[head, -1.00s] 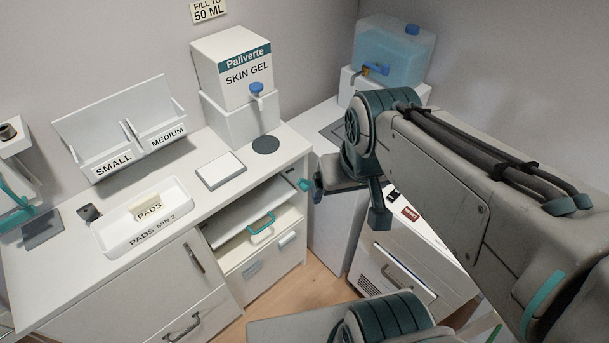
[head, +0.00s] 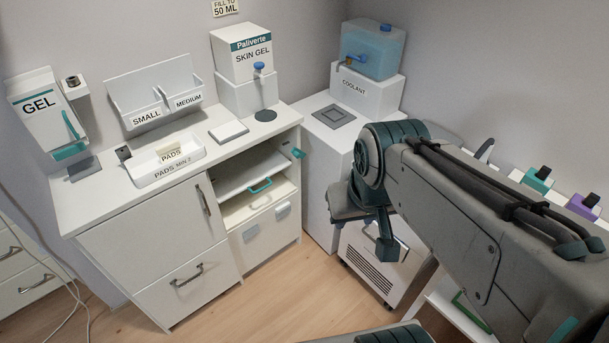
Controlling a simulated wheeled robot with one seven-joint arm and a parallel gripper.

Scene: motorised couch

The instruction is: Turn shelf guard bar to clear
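A white cabinet (head: 158,245) has an open bay at its upper right with a shelf (head: 240,172) inside. A small teal-tipped piece (head: 298,153) sticks out at the bay's right edge; I cannot tell if it is the guard bar. Whether the fingers are open is hidden.
A coolant tank (head: 370,48) stands behind right. A vented white unit (head: 375,265) is below my arm. The wooden floor (head: 270,300) in front is clear.

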